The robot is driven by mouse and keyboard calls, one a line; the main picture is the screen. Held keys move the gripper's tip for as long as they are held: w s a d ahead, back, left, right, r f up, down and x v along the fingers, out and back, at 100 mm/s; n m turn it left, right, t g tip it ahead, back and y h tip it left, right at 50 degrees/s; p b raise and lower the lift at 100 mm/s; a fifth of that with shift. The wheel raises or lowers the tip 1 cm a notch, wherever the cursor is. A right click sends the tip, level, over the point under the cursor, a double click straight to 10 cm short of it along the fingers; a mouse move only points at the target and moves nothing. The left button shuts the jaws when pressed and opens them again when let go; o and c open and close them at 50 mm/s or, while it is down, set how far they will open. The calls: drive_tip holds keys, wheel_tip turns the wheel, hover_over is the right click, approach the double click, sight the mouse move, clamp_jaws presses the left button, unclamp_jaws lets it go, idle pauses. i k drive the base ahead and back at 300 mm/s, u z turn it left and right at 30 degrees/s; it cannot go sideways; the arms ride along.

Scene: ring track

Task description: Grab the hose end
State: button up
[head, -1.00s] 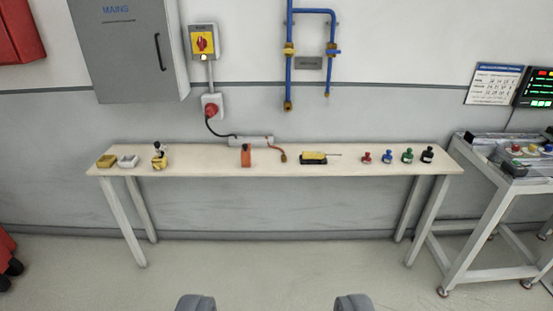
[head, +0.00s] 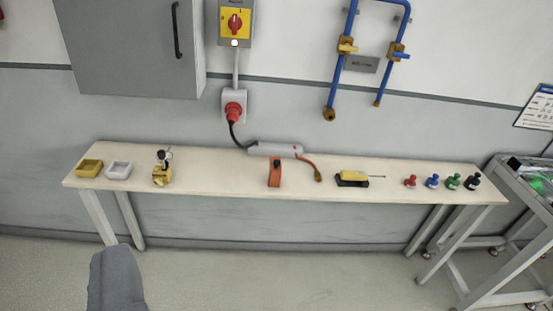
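One grey finger of my gripper (head: 115,280) shows at the lower left, well in front of the table and apart from the hose end. The other finger is out of frame. The visible finger stands far to the left of the picture's middle, with nothing against it, so the gripper looks open.
The long table (head: 225,180) also holds yellow (head: 89,167) and white (head: 119,170) trays, a yellow valve piece (head: 162,170), the orange block (head: 275,174), the yellow tool (head: 355,177) and several coloured knobs. Blue pipes (head: 351,25) hang on the wall. A grey bench (head: 530,195) stands right.

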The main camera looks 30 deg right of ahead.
sight(317, 175)
drive_tip(key=z, duration=0.2)
drive_tip(key=i, duration=1.25)
drive_tip(key=z, duration=0.8)
drive_tip(key=i, duration=0.5)
drive_tip(key=z, duration=0.45)
